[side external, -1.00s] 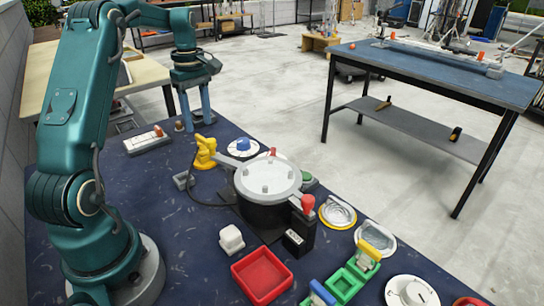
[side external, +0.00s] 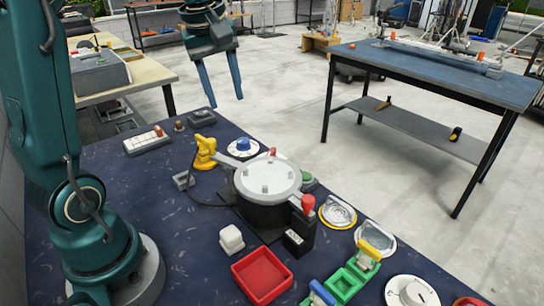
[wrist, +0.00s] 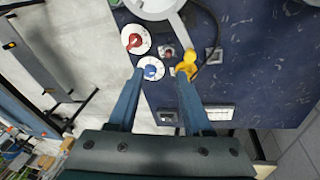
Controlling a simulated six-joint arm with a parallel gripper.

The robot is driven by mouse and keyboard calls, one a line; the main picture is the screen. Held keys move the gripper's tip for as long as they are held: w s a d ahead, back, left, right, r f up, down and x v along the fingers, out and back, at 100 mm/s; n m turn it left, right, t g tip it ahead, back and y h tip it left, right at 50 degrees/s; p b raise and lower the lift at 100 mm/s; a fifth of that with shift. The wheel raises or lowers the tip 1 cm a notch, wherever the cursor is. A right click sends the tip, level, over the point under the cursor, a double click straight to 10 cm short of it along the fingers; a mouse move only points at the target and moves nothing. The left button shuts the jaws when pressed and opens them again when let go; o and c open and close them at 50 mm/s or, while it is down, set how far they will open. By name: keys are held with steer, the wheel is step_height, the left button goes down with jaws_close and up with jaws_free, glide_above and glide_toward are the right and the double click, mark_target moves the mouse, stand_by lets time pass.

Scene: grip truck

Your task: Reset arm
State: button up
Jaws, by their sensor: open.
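My gripper (side external: 224,88) is open and empty, high above the far edge of the blue-topped table (side external: 120,215) in the side external view. Its two blue fingers point down, well apart from anything. In the wrist view my gripper (wrist: 157,78) shows both fingers spread, with the table edge far below between them. No object is between the fingers.
A grey pot with a lid (side external: 267,180) stands mid-table beside a yellow object (side external: 204,152) and a blue-knobbed dial (side external: 243,146). A second blue table (side external: 440,70) stands right.

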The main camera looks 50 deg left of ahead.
steer(key=s+d+f+m+t+h, duration=0.1)
steer(key=s+d+f+m+t, duration=0.2)
steer(key=s+d+m, duration=0.9)
step_height(320, 180, down, 2)
steer(key=shift+s+d+f+m, duration=0.1)
steer(key=shift+s+d+m, duration=0.15)
steer(key=shift+m, duration=0.95)
